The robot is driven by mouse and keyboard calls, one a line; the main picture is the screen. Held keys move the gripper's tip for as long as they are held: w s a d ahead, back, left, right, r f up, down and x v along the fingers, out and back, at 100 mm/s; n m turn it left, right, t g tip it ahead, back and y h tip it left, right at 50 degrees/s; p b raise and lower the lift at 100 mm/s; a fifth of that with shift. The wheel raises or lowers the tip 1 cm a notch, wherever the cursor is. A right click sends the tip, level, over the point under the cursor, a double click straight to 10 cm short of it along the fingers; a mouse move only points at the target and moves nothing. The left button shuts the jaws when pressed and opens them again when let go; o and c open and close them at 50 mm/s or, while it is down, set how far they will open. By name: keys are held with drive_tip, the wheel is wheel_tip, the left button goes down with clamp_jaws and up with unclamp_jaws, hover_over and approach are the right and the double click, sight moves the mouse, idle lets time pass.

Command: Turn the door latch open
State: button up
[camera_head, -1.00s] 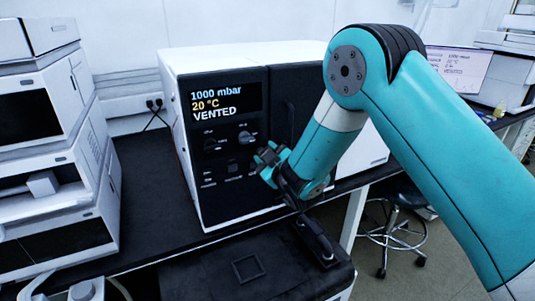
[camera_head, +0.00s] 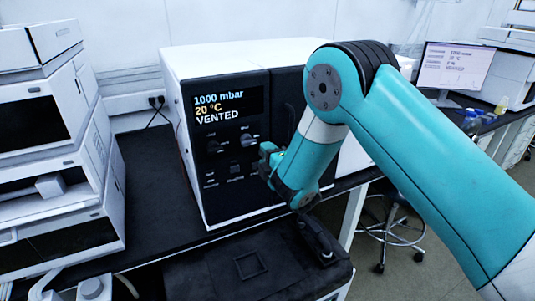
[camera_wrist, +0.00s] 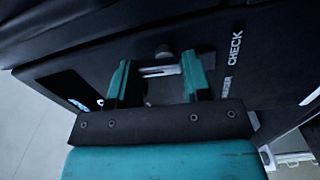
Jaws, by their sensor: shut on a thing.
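The white instrument (camera_head: 250,54) has a black front whose display (camera_head: 225,104) reads 1000 mbar, 20 °C and VENTED. Its dark door (camera_head: 289,88) is on the right of the front and looks closed. My gripper (camera_head: 267,156) is at the front, near the door's left edge. In the wrist view, my gripper (camera_wrist: 158,76) has its teal fingers on either side of a small grey metal bar, which appears to be the door latch (camera_wrist: 160,71), and is shut on it. The latch is hidden behind my gripper in the head view.
Knobs (camera_head: 246,140) sit left of my gripper. The lettering CHECK (camera_wrist: 236,48) is beside the latch in the wrist view.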

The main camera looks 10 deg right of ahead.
drive_tip(key=shift+a+n, duration=0.1)
drive_tip(key=shift+n, duration=0.5)
drive_tip(key=o, duration=0.9)
